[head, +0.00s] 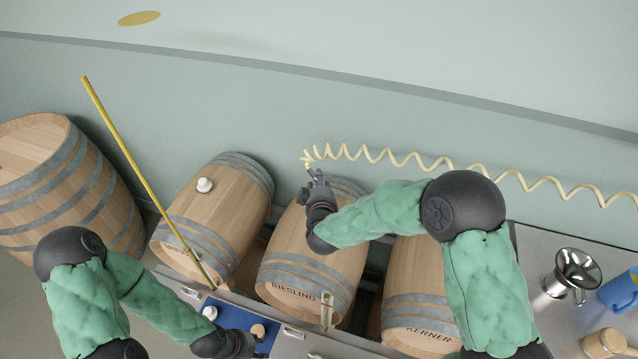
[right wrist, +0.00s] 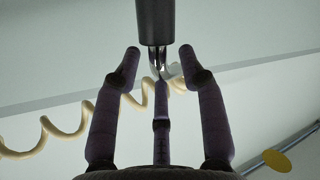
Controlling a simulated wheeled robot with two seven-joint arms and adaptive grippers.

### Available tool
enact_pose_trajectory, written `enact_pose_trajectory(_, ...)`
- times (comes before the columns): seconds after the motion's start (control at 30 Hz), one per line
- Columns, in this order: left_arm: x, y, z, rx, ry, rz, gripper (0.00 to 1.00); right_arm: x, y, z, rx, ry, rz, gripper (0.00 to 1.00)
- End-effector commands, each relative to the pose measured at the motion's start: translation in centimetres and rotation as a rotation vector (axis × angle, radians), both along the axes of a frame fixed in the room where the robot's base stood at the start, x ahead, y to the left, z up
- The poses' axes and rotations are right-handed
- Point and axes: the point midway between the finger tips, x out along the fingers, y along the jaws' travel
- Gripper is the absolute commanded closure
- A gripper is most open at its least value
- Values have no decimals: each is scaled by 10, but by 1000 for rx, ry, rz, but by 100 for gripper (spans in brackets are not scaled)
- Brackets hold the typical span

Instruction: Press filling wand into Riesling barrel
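The Riesling barrel (head: 290,270) lies in the middle of the head view, its name on the near end. My right gripper (head: 319,178) is over its upper part. The filling wand, a metal piece at the end of the cream coiled hose, shows by the fingers. In the right wrist view, a dark cylinder (right wrist: 155,20) with a shiny metal end stands by the fingertips. The fingers (right wrist: 159,65) are spread, with gaps between them and the cylinder. The wand's lower end and the bunghole are hidden. My left gripper (head: 243,343) is low over a blue mat; its fingers are unclear.
The coiled hose (head: 420,160) runs right along the wall. A barrel with a white bung (head: 205,185) and a yellow rod (head: 140,175) are left; the Kerner barrel (head: 420,290) is right. The blue mat (head: 222,308) holds a cork-like stopper (head: 258,331). A steel funnel (head: 575,272) stands right.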

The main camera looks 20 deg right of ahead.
Motion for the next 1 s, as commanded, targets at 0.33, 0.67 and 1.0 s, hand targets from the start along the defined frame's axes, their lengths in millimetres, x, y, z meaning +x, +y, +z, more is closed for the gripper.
enact_pose_trajectory(0.33, 0, 0, 0, 0, 0, 0, 60, -2, 1, -1, 0, 4, 1, 50)
enact_pose_trajectory(0.67, 0, 0, 0, 0, 0, 0, 60, -43, 11, 14, 0, 1, 3, 50)
enact_pose_trajectory(1.0, 0, 0, 0, 0, 0, 0, 60, -98, 23, 32, 1, -2, 3, 50)
